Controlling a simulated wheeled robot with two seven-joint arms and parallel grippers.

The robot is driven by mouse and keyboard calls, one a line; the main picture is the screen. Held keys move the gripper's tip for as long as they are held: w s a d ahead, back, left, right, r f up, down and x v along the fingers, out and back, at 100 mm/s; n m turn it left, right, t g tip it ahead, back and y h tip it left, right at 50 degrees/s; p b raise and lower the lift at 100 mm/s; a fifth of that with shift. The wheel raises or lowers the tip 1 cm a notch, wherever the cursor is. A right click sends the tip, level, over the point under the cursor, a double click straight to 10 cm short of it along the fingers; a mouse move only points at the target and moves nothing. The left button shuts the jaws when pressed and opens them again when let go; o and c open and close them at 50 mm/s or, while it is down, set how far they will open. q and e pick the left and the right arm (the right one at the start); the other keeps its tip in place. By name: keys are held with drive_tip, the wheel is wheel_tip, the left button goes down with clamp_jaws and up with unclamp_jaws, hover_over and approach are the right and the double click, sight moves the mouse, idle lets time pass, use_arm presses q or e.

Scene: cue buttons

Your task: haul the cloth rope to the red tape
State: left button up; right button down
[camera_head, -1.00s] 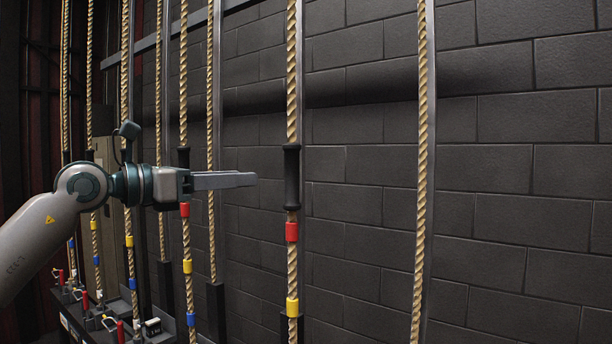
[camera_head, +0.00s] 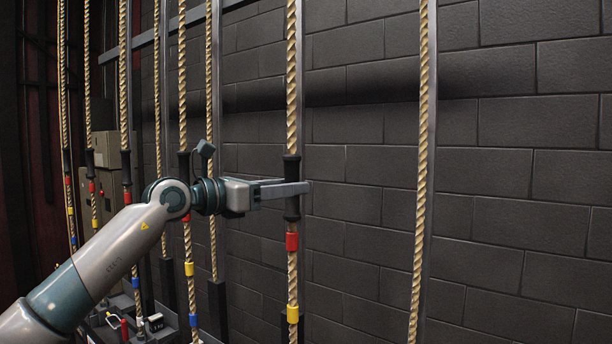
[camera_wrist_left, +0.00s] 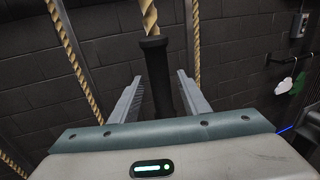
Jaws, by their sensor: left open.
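My left gripper (camera_head: 303,189) is open, with its fingers at the black grip sleeve (camera_head: 291,170) on a tan rope (camera_head: 292,100). In the left wrist view the sleeve (camera_wrist_left: 157,80) stands upright between the two open fingers (camera_wrist_left: 160,95), with a gap on each side. Just below the sleeve on this rope is red tape (camera_head: 292,241), and lower down is yellow tape (camera_head: 292,314). Which rope is the cloth rope cannot be read from any label here. My right gripper is not in view.
Another tan rope (camera_head: 421,170) without tape in view hangs at the right beside a metal rail. Several more taped ropes hang at the left, above a rack with red-handled levers (camera_head: 124,330). A dark block wall (camera_head: 520,170) stands behind.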

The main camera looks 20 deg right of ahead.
use_arm(q)
drive_tip(key=shift+p+x, duration=1.05)
drive_tip(key=shift+x, duration=1.7)
drive_tip(key=shift+f, duration=0.1)
clamp_jaws()
